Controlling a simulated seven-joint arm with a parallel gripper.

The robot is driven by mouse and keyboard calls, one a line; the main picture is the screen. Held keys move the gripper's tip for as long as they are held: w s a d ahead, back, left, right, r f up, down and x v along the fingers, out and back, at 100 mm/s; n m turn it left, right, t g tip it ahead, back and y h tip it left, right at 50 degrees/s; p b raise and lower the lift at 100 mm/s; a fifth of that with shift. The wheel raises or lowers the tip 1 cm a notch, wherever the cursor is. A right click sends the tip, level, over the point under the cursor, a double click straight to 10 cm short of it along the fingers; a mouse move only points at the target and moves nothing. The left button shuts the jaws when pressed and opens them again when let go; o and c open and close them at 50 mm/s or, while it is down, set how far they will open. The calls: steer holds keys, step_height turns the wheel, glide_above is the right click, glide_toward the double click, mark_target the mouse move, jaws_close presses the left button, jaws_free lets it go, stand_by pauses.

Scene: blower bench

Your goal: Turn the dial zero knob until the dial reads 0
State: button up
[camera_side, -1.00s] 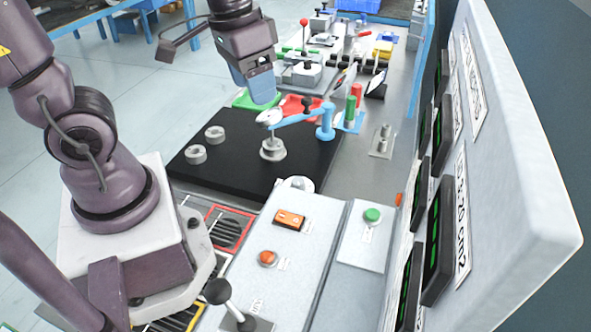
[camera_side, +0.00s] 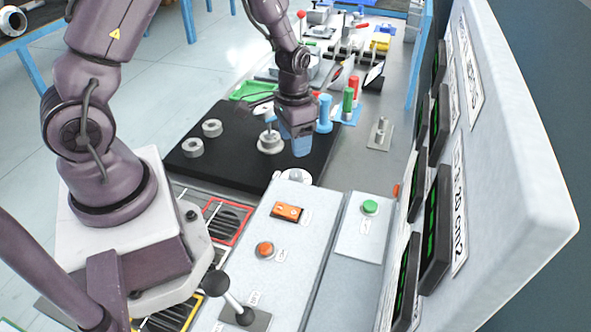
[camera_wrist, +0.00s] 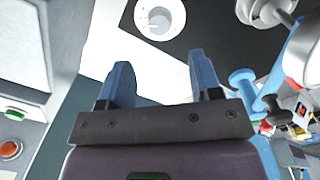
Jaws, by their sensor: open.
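A round white plate with a grey knob (camera_wrist: 159,19), which looks like the dial zero knob, sits at the edge of the black mat. It also shows in the side view (camera_side: 296,176), just past the end of the grey control panel. My gripper (camera_wrist: 161,76) is open, with two blue fingers apart and nothing between them. The knob lies beyond the fingertips, roughly in line with the gap. In the side view my gripper (camera_side: 299,146) hangs above the mat, apart from the knob. The small dial (camera_side: 269,117) stands over a grey part; its reading is too small to tell.
A blue post (camera_side: 324,113) stands right of my gripper. Two grey rings (camera_side: 212,128) lie on the black mat (camera_side: 225,165). A tall display board (camera_side: 510,150) rises on the right.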

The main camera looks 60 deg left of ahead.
mark_target(295, 173)
steer(key=f, duration=0.9)
steer(key=shift+d+f, duration=0.1)
steer(key=shift+d, duration=0.1)
steer(key=c, duration=0.9)
steer(key=shift+c, duration=0.2)
steer(key=shift+s+n, duration=0.1)
steer(key=shift+n, duration=2.7)
steer(key=o, duration=0.9)
